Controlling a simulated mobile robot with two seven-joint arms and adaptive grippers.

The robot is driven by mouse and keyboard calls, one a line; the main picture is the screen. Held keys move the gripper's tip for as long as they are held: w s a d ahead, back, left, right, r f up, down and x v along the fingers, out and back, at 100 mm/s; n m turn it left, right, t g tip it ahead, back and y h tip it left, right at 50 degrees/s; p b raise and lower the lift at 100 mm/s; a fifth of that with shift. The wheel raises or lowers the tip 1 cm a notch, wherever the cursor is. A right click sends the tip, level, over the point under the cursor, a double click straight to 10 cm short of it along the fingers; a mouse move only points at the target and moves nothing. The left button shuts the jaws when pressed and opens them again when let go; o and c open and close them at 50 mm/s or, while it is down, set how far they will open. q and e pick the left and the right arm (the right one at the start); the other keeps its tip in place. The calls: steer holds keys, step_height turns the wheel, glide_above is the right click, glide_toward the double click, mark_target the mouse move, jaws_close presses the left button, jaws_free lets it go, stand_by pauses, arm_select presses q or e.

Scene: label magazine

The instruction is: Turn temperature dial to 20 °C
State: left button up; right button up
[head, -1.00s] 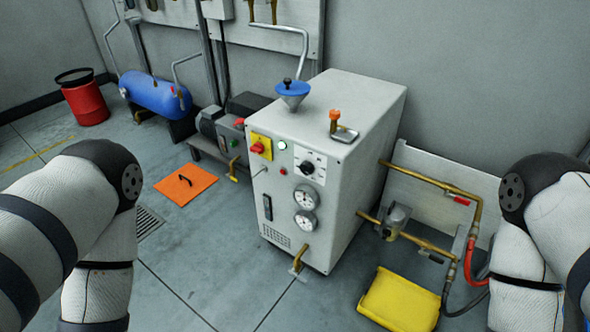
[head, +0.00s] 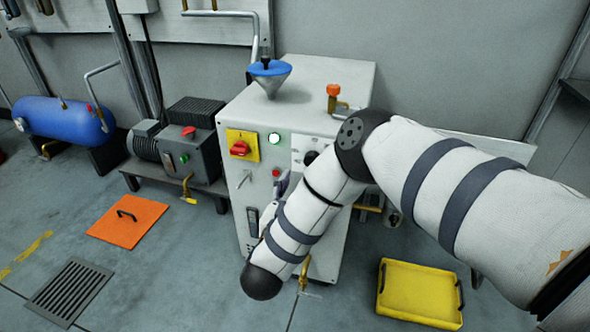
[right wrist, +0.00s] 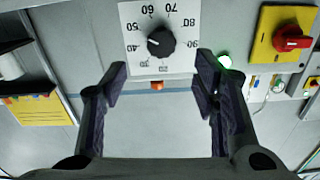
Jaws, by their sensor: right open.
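The temperature dial is a black round knob (right wrist: 160,42) on a white scale plate (right wrist: 128,12). In the right wrist view the scale appears inverted, and the white pointer mark seems to face the 40–50 side, though it is small. In the head view the knob (head: 311,157) is partly hidden by my right arm. My right gripper (right wrist: 162,74) is open and empty. Its fingertips frame the lower edge of the plate in the wrist view, apart from the knob. In the head view the right gripper (head: 282,183) is mostly hidden behind my forearm. My left gripper is not in view.
The grey cabinet (head: 335,75) carries a red switch on a yellow plate (head: 253,137), a lit green lamp (head: 274,138) and a blue-topped funnel (head: 270,68). A yellow tray (head: 455,313) and an orange floor plate (head: 105,225) lie beside it.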

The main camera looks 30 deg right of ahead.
mark_target(312, 160)
steer(key=x, duration=0.8)
steer(key=shift+w+b, duration=0.25)
steer(key=shift+b, duration=0.15)
steer(key=c, duration=1.2)
